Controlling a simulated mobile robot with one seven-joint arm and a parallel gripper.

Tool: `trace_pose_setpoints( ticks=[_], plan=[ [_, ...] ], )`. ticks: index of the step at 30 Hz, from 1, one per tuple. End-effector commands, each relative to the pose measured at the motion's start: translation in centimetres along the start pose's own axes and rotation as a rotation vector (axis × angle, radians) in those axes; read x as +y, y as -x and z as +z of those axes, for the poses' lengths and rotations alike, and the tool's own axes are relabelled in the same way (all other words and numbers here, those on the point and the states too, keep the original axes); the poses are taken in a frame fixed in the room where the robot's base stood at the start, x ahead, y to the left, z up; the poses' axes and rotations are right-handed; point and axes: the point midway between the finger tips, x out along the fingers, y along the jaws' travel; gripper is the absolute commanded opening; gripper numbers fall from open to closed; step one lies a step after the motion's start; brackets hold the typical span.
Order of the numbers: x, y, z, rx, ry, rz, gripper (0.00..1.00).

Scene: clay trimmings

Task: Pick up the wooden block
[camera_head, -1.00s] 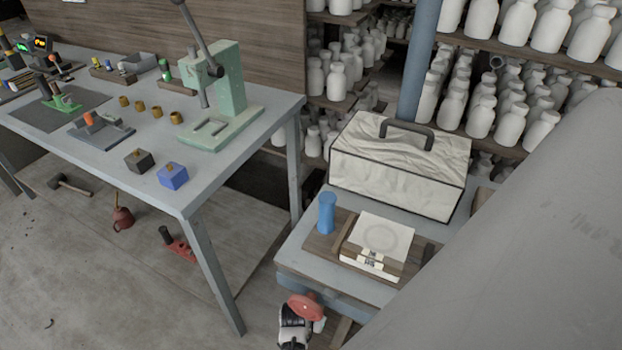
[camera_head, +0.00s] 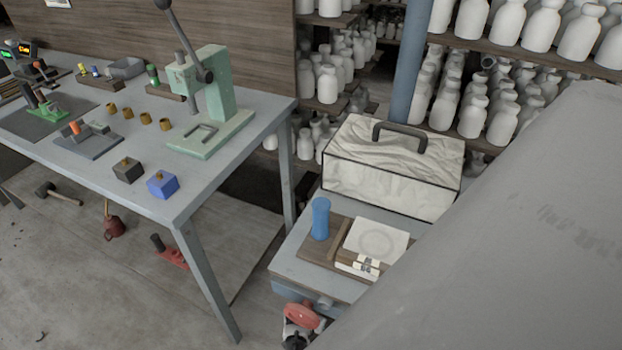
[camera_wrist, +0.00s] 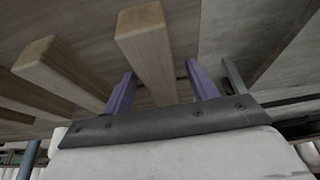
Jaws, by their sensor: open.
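In the wrist view, my gripper (camera_wrist: 160,70) is open, with one purple finger on each side of a long pale wooden block (camera_wrist: 146,45). The block lies between the fingers, its square end pointing away from the gripper. I cannot tell whether either finger touches it. A second similar wooden block (camera_wrist: 62,72) lies just left of the left finger. The gripper does not show in the head view, where my grey arm covers the right side. I cannot make out the blocks there.
More wooden pieces (camera_wrist: 25,100) lie at the left of the wrist view. In the head view, a low grey bench (camera_head: 290,262) holds a blue cylinder (camera_head: 320,218) and a covered toolbox (camera_head: 390,170).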

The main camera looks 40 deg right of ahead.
Motion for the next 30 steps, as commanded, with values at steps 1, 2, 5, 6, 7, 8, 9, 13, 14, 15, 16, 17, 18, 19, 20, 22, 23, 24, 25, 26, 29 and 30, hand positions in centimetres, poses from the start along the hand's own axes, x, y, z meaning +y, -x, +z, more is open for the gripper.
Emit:
trace_pose_setpoints(
  ticks=[1,2,5,6,7,8,9,13,14,15,16,17,18,19,20,22,23,24,25,26,29,30],
  plan=[
    [0.00,-0.11,0.00,0.000,0.000,0.000,0.58],
    [0.00,-0.12,0.00,0.000,0.000,0.000,0.58],
    [0.00,-0.11,0.01,0.000,0.000,0.000,0.58],
    [-0.01,-0.10,0.01,0.000,0.000,0.000,0.58],
    [0.00,-0.10,0.02,0.000,0.000,0.000,0.58],
    [0.00,-0.10,0.02,0.000,0.000,0.000,0.54],
    [0.00,-0.10,0.02,0.000,0.000,0.000,0.49],
    [0.00,-0.09,0.02,0.000,0.000,0.000,0.32],
    [0.00,-0.09,0.02,0.000,0.000,0.000,0.28],
    [0.00,-0.09,0.02,0.000,0.000,0.000,0.23],
    [0.00,-0.09,0.02,0.000,0.000,0.000,0.19],
    [0.00,-0.09,0.02,0.000,0.000,0.000,0.15],
    [0.00,-0.09,0.02,0.000,0.000,0.000,0.10],
    [-0.01,-0.08,0.00,0.000,0.000,0.000,0.09],
    [-0.01,-0.08,0.00,0.000,0.000,0.000,0.09],
    [-0.01,-0.08,0.00,0.000,0.000,0.000,0.09],
    [-0.01,-0.08,0.00,0.000,0.000,0.000,0.09],
    [-0.01,-0.06,-0.01,0.000,0.000,0.000,0.09],
    [-0.01,-0.04,-0.02,0.000,0.000,0.000,0.09],
    [-0.02,0.00,-0.05,0.000,0.000,0.000,0.09],
    [-0.03,0.31,-0.28,0.000,0.000,0.000,0.09],
    [-0.04,0.51,-0.44,0.000,0.000,-0.001,0.09]
  ],
)
